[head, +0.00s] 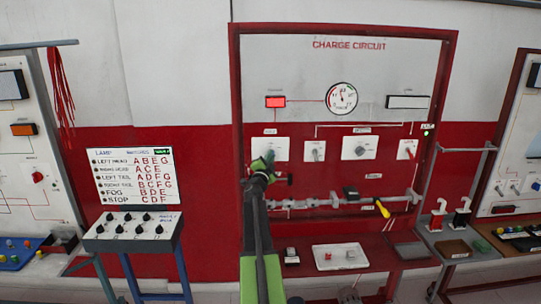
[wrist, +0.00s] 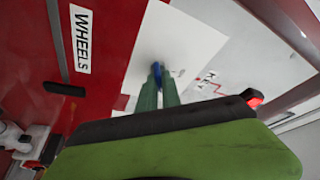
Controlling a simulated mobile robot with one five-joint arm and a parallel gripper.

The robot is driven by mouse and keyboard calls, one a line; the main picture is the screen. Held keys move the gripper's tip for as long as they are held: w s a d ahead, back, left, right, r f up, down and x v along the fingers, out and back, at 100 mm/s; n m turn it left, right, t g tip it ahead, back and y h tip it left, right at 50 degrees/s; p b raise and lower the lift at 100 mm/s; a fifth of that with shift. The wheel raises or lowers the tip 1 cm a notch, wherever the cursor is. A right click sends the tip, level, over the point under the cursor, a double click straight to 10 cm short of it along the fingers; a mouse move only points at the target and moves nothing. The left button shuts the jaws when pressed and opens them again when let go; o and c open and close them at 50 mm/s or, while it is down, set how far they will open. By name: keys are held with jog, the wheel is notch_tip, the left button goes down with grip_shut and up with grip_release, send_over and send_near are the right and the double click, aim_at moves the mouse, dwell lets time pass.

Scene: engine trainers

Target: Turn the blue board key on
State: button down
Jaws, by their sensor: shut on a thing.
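The blue board key (wrist: 157,67) sits on a white plate (wrist: 185,45) in the wrist view. My gripper (wrist: 157,78) has its two green fingers close together around the key, shut on it. In the head view my gripper (head: 268,157) reaches up to the white plate (head: 281,147) at the left of the red-framed charge circuit board (head: 270,80). The key is hidden behind my gripper there. Which way the key is turned cannot be told. A red lamp (head: 275,102) above it looks lit.
Other white plates with a grey knob (head: 360,150) and a red switch (head: 408,152) are to the right. A pipe with a yellow-handled valve (head: 383,208) runs below. A lamp switch box (head: 133,230) stands at left. A white tray (head: 320,266) lies on the bench.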

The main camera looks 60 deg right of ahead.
jog(key=shift+m, duration=0.6)
jog(key=shift+p, duration=0.3)
jog(key=c, duration=1.5)
grip_release()
jog(key=shift+c, duration=0.2)
jog(key=b+v, duration=0.3)
jog(key=v, duration=1.4)
jog(key=shift+w+a+r, duration=0.2)
jog(key=shift+a+r, duration=0.05)
jog(key=shift+a, duration=0.1)
